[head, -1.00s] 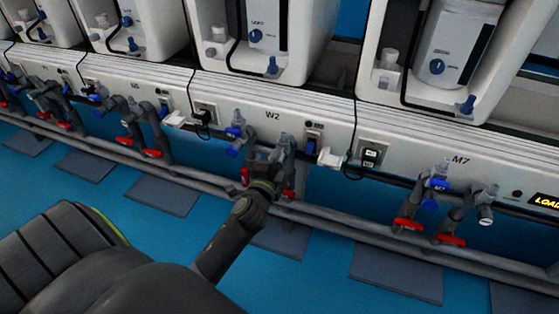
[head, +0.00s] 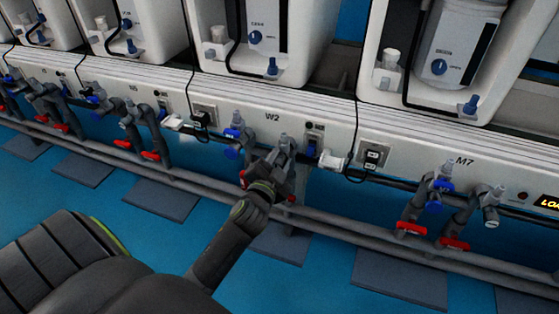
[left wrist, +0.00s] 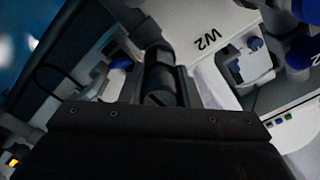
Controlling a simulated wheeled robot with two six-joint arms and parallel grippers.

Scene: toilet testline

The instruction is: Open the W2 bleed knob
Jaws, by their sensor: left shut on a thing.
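The W2 panel (head: 262,125) is at the middle of the head view; its label (left wrist: 208,40) is also in the left wrist view. My left gripper (head: 283,158) is at W2's right-hand grey pipe fitting (head: 284,141), below the label. It is shut on a small part at the front of that fitting, which I take to be the bleed knob; my fingers mostly hide it. In the left wrist view a dark cylinder (left wrist: 159,75) stands between the fingers. The knob's turn angle cannot be told. My right gripper is not in view.
W2's left pipe has a blue valve (head: 233,134) close to my gripper's left. A switch (head: 312,146) and a white plug-like part (head: 331,160) are close on its right. Red handles hang below. M7's pipes (head: 447,190) stand farther right. The blue floor in front is open.

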